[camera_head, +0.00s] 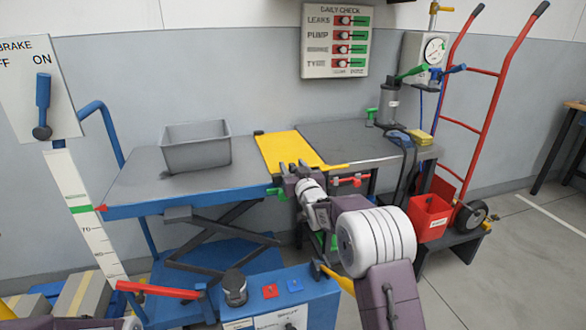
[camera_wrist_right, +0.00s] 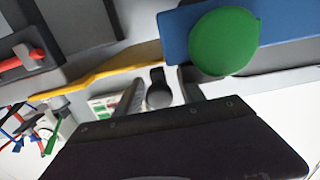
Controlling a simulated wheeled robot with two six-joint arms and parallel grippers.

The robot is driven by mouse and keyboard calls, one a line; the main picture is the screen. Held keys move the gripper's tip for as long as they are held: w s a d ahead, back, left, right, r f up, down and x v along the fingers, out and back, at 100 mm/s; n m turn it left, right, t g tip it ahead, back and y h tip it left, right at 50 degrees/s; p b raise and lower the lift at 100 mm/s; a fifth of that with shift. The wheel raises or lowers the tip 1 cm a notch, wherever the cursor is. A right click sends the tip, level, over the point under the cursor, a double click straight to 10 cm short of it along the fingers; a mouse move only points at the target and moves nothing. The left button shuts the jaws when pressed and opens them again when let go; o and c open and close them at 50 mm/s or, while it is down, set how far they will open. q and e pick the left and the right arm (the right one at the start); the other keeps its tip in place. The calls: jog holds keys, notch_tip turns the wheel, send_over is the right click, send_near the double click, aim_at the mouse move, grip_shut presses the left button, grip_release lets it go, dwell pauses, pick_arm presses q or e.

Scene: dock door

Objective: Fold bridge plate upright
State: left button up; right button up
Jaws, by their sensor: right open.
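The yellow bridge plate (camera_head: 288,148) lies flat across the join between the blue-edged lift table (camera_head: 130,178) and the dark bench (camera_head: 340,136). Its yellow edge also shows in the right wrist view (camera_wrist_right: 95,82). My right gripper (camera_head: 288,172) is at the plate's near edge. Its fingers stand apart in the right wrist view (camera_wrist_right: 160,92), with no plate seen between them. I cannot tell whether a finger touches the plate. A green knob (camera_wrist_right: 225,42) is close beside the fingers. My left gripper is out of view.
A grey bin (camera_head: 196,152) stands on the lift table. A red-handled lever (camera_head: 348,180) is at the bench's front edge, right of my gripper. The bench's right end holds a dark pump (camera_head: 390,105) and a yellow block (camera_head: 420,137). A red hand truck (camera_head: 490,110) stands beyond.

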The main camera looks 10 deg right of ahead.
grip_shut()
dwell(1.3)
